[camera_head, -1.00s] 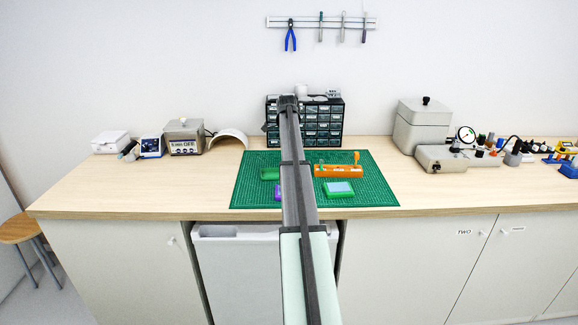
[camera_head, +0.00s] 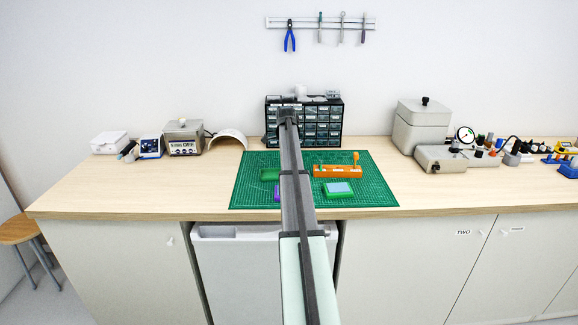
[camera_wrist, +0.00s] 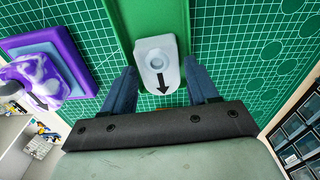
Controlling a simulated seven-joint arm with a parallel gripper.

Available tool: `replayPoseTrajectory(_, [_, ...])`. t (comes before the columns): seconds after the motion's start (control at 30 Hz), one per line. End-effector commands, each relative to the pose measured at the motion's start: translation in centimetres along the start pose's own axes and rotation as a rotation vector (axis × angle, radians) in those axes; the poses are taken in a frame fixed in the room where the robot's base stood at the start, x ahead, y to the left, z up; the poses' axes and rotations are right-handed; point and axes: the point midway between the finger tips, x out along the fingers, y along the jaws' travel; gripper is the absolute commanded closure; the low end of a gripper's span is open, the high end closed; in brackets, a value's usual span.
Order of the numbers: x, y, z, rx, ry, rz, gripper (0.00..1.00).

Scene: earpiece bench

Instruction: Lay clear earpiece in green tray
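A pale whitish piece (camera_wrist: 157,62) with a rounded end, a round dimple and a black arrow shows at a green holder (camera_wrist: 150,15) in the wrist view; it may be the clear earpiece, but I cannot be sure. My gripper (camera_wrist: 161,66) has its two dark blue fingers apart, one at each side of this piece. A small gap seems to show, though contact is hard to judge. A green tray (camera_head: 340,195) with a pale blue pad lies to the right.
A purple tray (camera_wrist: 82,50) with a purple-and-white marbled piece (camera_wrist: 35,80) lies beside the green holder. An orange rack (camera_head: 337,171) with upright pegs stands behind the green tray. All are on a green cutting mat (camera_head: 375,185). A drawer cabinet (camera_head: 330,122) stands behind.

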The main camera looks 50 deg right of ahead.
Motion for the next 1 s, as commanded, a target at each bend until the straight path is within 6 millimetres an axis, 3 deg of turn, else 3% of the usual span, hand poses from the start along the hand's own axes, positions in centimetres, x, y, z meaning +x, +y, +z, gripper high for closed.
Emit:
replayPoseTrajectory(0.13, [0.0, 0.0, 0.0, 0.000, 0.000, 0.000, 0.29])
replayPoseTrajectory(0.47, [-0.6, -0.1, 0.0, 0.000, 0.000, -0.001, 0.29])
replayPoseTrajectory(1.0, [-9.5, -0.1, 0.0, 0.000, 0.000, -0.001, 0.29])
